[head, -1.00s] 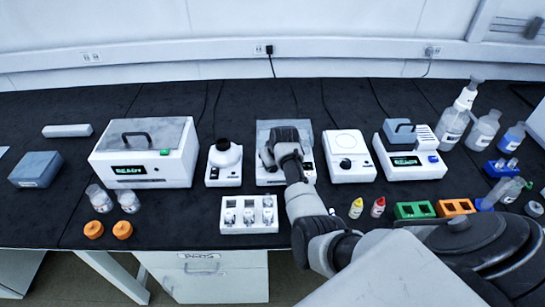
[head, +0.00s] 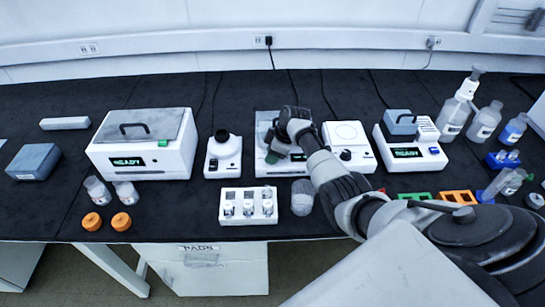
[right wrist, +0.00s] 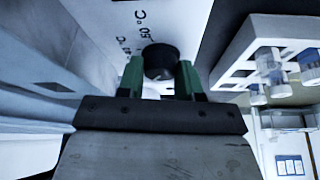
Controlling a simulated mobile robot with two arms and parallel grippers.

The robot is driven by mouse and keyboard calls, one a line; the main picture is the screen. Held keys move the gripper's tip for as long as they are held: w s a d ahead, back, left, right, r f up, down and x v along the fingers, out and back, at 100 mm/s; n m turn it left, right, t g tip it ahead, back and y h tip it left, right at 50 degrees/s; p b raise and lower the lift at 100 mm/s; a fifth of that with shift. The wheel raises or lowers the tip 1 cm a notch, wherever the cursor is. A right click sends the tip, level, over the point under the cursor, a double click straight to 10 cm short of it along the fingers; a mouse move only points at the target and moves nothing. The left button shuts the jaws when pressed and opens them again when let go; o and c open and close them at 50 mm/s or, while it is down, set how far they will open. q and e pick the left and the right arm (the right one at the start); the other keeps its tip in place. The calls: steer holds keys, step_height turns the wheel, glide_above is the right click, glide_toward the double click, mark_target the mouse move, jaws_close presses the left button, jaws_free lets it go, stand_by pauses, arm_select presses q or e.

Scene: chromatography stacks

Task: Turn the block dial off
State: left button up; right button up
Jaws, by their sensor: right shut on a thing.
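The white block unit (head: 291,168) stands in the middle of the bench, partly hidden behind my right arm. Its black dial (right wrist: 159,61) shows in the right wrist view beside printed °C marks on the white panel. My right gripper (right wrist: 160,75) has its green fingertips on either side of the dial and is shut on it. In the head view the right gripper (head: 271,157) is at the unit's front left, and the dial itself cannot be made out there. The dial's pointer position cannot be read. My left gripper is not in view.
A white vial rack (head: 232,193) stands just in front of the unit, with a clear beaker (head: 302,197) to its right. A stirrer-like device (head: 223,155) is close on the left and a white plate device (head: 348,148) close on the right.

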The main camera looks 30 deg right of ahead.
steer(key=shift+f+n+g+y+b, duration=0.1)
steer(key=shift+n+g+y+b, duration=0.25)
steer(key=shift+n+b, duration=0.65)
steer(key=shift+n, duration=0.4)
steer(key=o, duration=0.9)
steer(key=v, duration=1.1)
steer(key=shift+w+a, duration=0.1)
steer(key=shift+w, duration=0.05)
